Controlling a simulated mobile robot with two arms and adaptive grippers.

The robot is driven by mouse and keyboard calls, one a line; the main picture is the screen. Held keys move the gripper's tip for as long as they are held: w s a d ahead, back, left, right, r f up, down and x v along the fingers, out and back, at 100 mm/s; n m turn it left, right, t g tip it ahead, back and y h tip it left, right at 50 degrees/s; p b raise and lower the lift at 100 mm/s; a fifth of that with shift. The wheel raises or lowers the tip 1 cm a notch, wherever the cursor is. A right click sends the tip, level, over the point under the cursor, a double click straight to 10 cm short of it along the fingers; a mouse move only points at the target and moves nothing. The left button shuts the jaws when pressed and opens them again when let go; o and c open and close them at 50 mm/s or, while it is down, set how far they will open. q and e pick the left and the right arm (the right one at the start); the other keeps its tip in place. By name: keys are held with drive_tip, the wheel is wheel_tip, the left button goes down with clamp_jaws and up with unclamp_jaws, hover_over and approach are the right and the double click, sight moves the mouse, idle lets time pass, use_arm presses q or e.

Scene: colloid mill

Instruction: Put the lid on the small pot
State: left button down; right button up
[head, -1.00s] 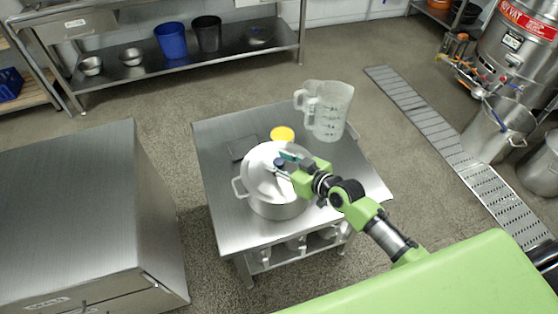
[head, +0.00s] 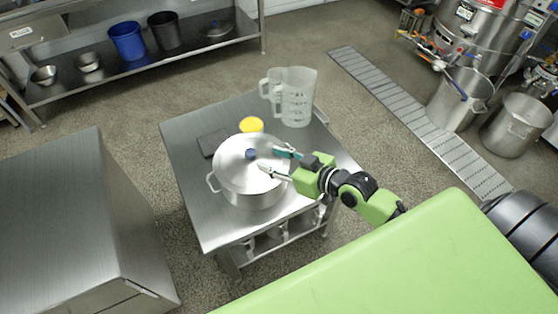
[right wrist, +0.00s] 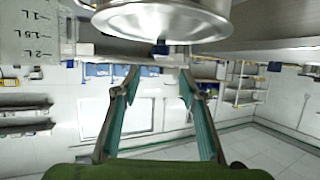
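The small pot (head: 252,200) is a silver pot with side handles on a steel table. Its silver lid (head: 232,167), with a blue knob (head: 250,154), lies across the pot's top and looks level. In the right wrist view, which is upside down, the lid (right wrist: 150,22) is at the top with its knob (right wrist: 160,49) pointing down. My right gripper (head: 268,159) is open and empty, to the right of the knob and apart from it. Its two spread fingers (right wrist: 159,68) also show in the right wrist view. My left gripper is out of view.
Translucent measuring jugs (head: 297,98) stand at the back of the steel table (head: 185,185). A yellow round item (head: 251,125) and a dark flat plate (head: 213,143) are behind the pot. A steel cabinet (head: 60,220) stands at the left, with floor between.

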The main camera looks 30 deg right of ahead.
drive_tip(key=shift+v, duration=1)
drive_tip(key=shift+a, duration=0.15)
drive_tip(key=s+a+f+g+h, duration=0.1)
drive_tip(key=s+a+f+g, duration=0.15)
drive_tip(key=s, duration=0.25)
drive_tip(key=s+a+f+g+h, duration=0.1)
drive_tip(key=s+f+g, duration=0.15)
drive_tip(key=s, duration=0.25)
drive_tip(key=s+d+f+m+g+h, duration=0.1)
drive_tip(key=s+d+m+g+h, duration=0.25)
drive_tip(key=s, duration=0.85)
wheel_tip(320, 180, down, 26)
drive_tip(key=s+a+g, duration=0.1)
drive_tip(key=g, duration=0.1)
drive_tip(key=s+d+f+n, duration=0.1)
drive_tip(key=s+d+f, duration=0.1)
drive_tip(key=s+f, duration=1.4)
drive_tip(key=shift+s+d+f+g, duration=0.3)
drive_tip(key=shift+d+g, duration=0.1)
drive_tip(key=shift+g, duration=0.05)
